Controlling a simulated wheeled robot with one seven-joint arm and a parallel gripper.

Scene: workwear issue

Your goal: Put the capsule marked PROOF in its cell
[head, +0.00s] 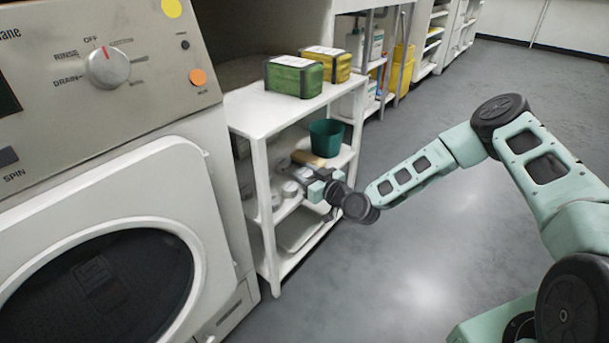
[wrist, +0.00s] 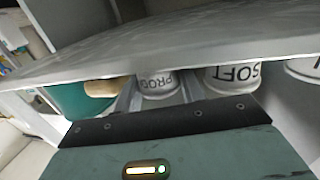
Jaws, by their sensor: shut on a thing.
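My gripper (head: 309,180) reaches into the middle level of the white shelf unit (head: 262,165). In the wrist view its two grey fingers stand on either side of a white capsule (wrist: 158,84) and are shut on it. Part of another white capsule (wrist: 305,70) shows at the right edge. In the head view white capsules (head: 290,188) show small beside my gripper. I cannot make out the cell.
A dark green bin (head: 326,138) and a tan item (head: 307,158) are on the shelf near my gripper. A grey board (wrist: 180,45) crosses the wrist view close above the capsules. Green (head: 293,77) and yellow (head: 327,62) boxes sit on top.

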